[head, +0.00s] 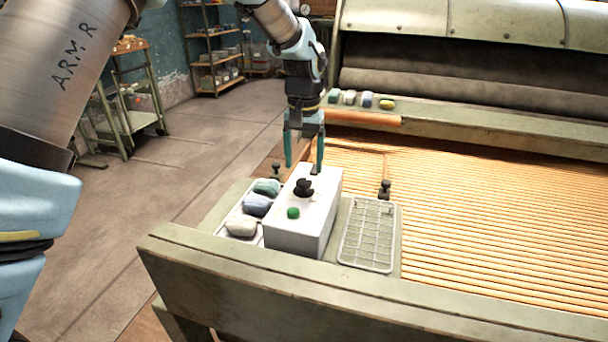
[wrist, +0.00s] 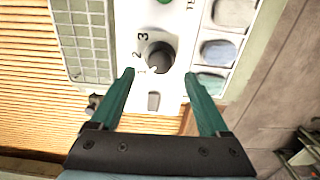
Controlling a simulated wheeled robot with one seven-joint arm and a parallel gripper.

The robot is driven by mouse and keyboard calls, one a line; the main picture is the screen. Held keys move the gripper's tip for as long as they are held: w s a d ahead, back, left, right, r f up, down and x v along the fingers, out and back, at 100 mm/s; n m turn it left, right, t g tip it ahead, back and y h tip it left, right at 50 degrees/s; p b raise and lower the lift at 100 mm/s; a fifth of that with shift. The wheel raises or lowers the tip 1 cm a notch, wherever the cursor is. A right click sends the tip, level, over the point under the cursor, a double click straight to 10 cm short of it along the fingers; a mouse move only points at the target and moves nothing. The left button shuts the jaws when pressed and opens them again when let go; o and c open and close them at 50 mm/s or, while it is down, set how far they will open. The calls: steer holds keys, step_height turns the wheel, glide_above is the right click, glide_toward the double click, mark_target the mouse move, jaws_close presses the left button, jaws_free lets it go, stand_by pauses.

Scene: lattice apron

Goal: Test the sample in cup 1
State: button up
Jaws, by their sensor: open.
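A white tester box (head: 300,237) stands on the near ledge of the machine, with a black knob (head: 304,188) and a green button (head: 293,213) on its top. In the wrist view the knob (wrist: 158,57) has numbers beside it; 2 and 3 are readable, and I cannot tell for sure where it points. A tray to the left of the box holds a green lump (head: 267,187), a blue lump (head: 257,205) and a whitish lump (head: 241,227). No cup label is readable. My gripper (head: 303,167) is open and empty, pointing down above the box's far end, near the knob.
A wire-grid tray (head: 368,235) lies right of the box. A small black post (head: 385,190) stands behind it, beside the slatted apron (head: 470,225). Several coloured lumps (head: 386,104) lie on the far ledge. Open floor lies to the left.

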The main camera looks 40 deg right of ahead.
mark_target(304, 181)
step_height(304, 181, up, 6)
stand_by(0.7)
steer(key=w+a+r+n+p, duration=0.15)
steer(key=w+a, duration=0.45)
steer(key=a, duration=0.6)
steer(key=w+a+n+p, duration=0.1)
steer(key=w+a+n, duration=0.3)
steer(key=a, duration=0.8)
steer(key=s+a+n, duration=0.2)
steer(key=s+a, duration=0.1)
steer(key=a, duration=0.9)
steer(key=s+a+n+t+p, duration=0.1)
steer(key=s+a+n, duration=0.1)
steer(key=a, duration=1.1)
steer(key=shift+s+a+f+t+p, duration=0.15)
steer(key=shift+s+f+t+p, duration=0.25)
steer(key=shift+s, duration=0.3)
steer(key=shift+n, duration=0.25)
jaws_close()
